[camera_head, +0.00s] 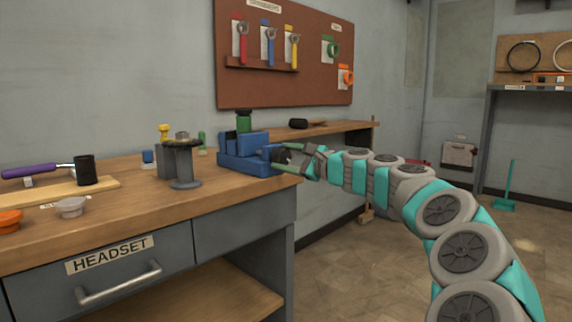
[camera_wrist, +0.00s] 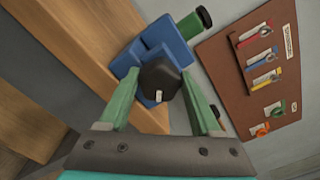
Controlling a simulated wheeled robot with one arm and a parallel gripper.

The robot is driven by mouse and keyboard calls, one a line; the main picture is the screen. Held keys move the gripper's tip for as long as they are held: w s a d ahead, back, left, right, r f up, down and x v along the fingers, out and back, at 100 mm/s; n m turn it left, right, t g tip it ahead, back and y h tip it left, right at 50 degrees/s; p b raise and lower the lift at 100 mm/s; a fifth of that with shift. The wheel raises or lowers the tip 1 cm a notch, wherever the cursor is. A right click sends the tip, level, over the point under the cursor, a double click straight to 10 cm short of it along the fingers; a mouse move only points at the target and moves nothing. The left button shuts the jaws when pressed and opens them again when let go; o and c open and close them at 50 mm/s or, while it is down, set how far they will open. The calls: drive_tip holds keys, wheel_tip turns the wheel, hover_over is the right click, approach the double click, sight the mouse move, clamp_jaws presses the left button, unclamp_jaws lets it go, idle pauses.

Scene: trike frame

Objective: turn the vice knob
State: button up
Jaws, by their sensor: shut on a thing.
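The blue vice (camera_head: 243,152) stands at the right end of the workbench, and it also shows in the wrist view (camera_wrist: 160,48). Its dark knob (camera_wrist: 161,78) faces my gripper, with a small pale mark on its lower part. In the head view the knob (camera_head: 281,155) is small and partly hidden by the fingers. My gripper (camera_wrist: 160,94) has its green fingers on either side of the knob, shut on it. It also shows in the head view (camera_head: 290,160), reaching in from the right.
The wooden workbench (camera_head: 110,213) carries grey cylinders (camera_head: 183,163), a black cup (camera_head: 85,170), a purple-handled tool (camera_head: 30,171) and small bowls. A red-brown tool board (camera_head: 285,85) hangs on the wall behind. The floor (camera_head: 345,265) to the right of the bench is mostly clear.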

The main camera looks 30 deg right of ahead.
drive_tip(key=n+b, duration=0.1)
drive_tip(key=n, duration=0.1)
drive_tip(key=n+b, duration=0.4)
drive_tip(key=shift+a+f+n, duration=0.1)
drive_tip(key=shift+f+n, duration=0.2)
drive_tip(key=shift+f, duration=0.1)
drive_tip(key=n+b, duration=0.3)
drive_tip(key=shift+n+b, duration=0.75)
drive_tip(key=shift+n, duration=0.25)
drive_tip(key=shift+r, duration=0.1)
drive_tip(key=o, duration=1.4)
drive_tip(key=shift+c, duration=0.2)
drive_tip(key=v, duration=0.8)
